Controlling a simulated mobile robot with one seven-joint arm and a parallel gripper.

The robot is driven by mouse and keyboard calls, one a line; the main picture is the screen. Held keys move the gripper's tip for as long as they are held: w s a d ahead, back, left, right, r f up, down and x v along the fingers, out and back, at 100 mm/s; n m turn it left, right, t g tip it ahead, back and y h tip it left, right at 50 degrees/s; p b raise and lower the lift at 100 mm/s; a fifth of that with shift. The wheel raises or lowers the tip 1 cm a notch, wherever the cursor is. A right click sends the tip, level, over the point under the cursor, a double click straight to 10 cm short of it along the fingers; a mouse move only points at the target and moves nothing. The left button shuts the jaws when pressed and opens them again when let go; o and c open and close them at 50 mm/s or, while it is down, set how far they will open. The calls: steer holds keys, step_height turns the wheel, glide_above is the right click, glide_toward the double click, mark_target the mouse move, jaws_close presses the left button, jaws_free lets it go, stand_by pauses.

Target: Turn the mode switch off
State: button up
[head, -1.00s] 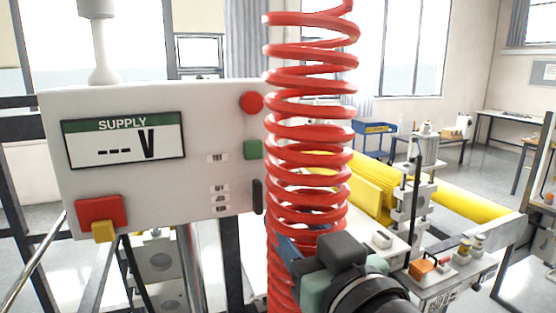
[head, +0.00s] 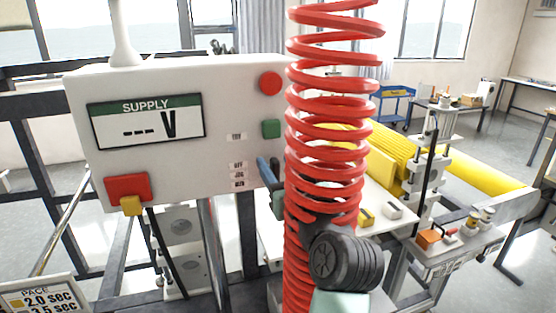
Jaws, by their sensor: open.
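The white control panel (head: 190,80) fills the left of the head view. On its right side a column of small labels (head: 238,175), the top one reading OFF, marks the mode switch's place. The switch itself is mostly hidden behind my gripper, so I cannot tell its position. My gripper (head: 270,174) has blue fingers and is open, just right of the labels, at or in front of the switch. I cannot tell whether the fingers touch it. The red coil hides part of my wrist and gripper.
The red coiled hose (head: 325,130) hangs directly right of the panel. A red button (head: 270,83) and a green button (head: 271,129) sit above my gripper. The panel's display (head: 147,121) reads SUPPLY --- V. A red and yellow switch (head: 128,188) is at lower left.

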jaws_close()
steer(key=shift+f+b, duration=0.1)
steer(key=shift+b, duration=0.35)
steer(key=n+b, duration=0.2)
steer(key=b, duration=0.1)
steer(key=n+b, duration=0.1)
steer(key=shift+s+a+f+n+b, duration=0.15)
steer(key=shift+a+f+n+b, duration=0.1)
steer(key=shift+a+n+b, duration=0.15)
steer(key=shift+s+a+f+n+b, duration=0.1)
steer(key=shift+a+f+n+b, duration=0.25)
steer(key=shift+n+b, duration=1.85)
steer(key=shift+s+a+f+n+b, duration=0.1)
steer(key=shift+a+f+n+b, duration=0.2)
steer(key=shift+n+b, duration=1.9)
steer(key=shift+s+a+f+n+b, duration=0.1)
steer(key=shift+a+f+n+b, duration=0.25)
steer(key=shift+n+b, duration=1.85)
steer(key=shift+d+n+p, duration=0.1)
steer(key=shift+n+p, duration=0.25)
steer(key=shift+n, duration=0.25)
